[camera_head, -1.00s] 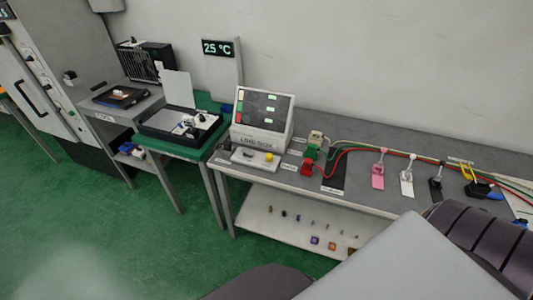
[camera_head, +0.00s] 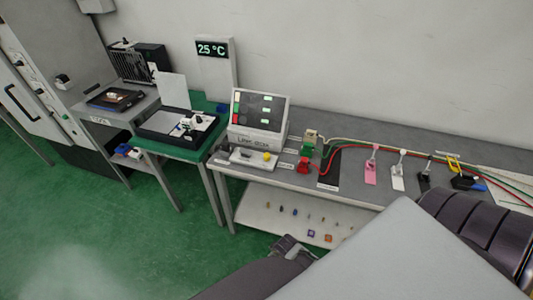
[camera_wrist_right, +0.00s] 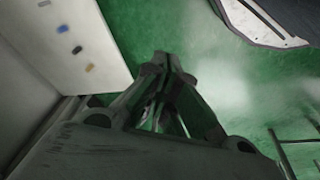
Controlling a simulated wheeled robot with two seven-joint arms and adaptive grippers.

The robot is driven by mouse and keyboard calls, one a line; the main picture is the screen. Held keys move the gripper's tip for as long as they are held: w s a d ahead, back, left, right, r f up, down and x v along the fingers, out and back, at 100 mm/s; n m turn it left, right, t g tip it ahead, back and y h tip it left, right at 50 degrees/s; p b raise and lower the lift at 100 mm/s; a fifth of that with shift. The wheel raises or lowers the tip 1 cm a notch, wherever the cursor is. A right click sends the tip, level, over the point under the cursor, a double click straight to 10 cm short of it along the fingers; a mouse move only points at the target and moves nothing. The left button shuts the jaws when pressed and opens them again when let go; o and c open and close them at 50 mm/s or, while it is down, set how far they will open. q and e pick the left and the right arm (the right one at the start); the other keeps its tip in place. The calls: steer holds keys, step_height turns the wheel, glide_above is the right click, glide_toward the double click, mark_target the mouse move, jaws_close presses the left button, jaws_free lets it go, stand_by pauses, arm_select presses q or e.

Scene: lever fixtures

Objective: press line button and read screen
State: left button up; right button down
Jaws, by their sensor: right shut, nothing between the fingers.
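The line box (camera_head: 258,136) stands on the grey bench in the head view. Its dark sloped screen (camera_head: 264,107) shows several pale green lit fields, with a red patch at its left edge. In front of it lies a small light panel (camera_head: 245,158) with a yellow button (camera_head: 267,156). My right gripper shows at the bottom middle of the head view (camera_head: 291,248), low in front of the bench and apart from the button. In the right wrist view its fingers (camera_wrist_right: 162,62) are together and empty above the green floor. My left gripper is not in view.
Right of the box are a green and red connector block (camera_head: 306,158), cables, and pink (camera_head: 371,172), white (camera_head: 399,176) and black levers. A lower shelf (camera_head: 270,208) holds small parts. A green-topped table (camera_head: 190,152) stands left. The floor before the bench is open.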

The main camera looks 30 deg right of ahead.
steer(key=w+a+r+t+y+p, duration=0.15)
steer(key=w+r, duration=0.25)
steer(key=r, duration=0.5)
steer(key=w+a+r+p, duration=0.15)
steer(key=w+r, duration=0.25)
steer(key=r, duration=0.6)
steer(key=w+a+r+t+y+p, duration=0.1)
steer(key=w+r+p, duration=0.25)
steer(key=r, duration=0.55)
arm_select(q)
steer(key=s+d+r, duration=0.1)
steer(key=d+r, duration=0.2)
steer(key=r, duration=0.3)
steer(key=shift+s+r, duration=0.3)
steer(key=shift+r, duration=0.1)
arm_select(e)
steer(key=w+d+r+m+t, duration=0.2)
steer(key=w+d+r+m, duration=0.2)
steer(key=w+d, duration=0.6)
steer(key=w+d+r+m+t, duration=0.1)
steer(key=w+d+r+m, duration=0.3)
steer(key=w+d, duration=0.7)
step_height(320, 180, up, 2)
steer(key=shift+w+r+t, duration=0.15)
steer(key=shift+w+t, duration=0.15)
steer(key=shift+t, duration=0.05)
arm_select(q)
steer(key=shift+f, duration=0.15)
arm_select(e)
steer(key=shift+f, duration=0.2)
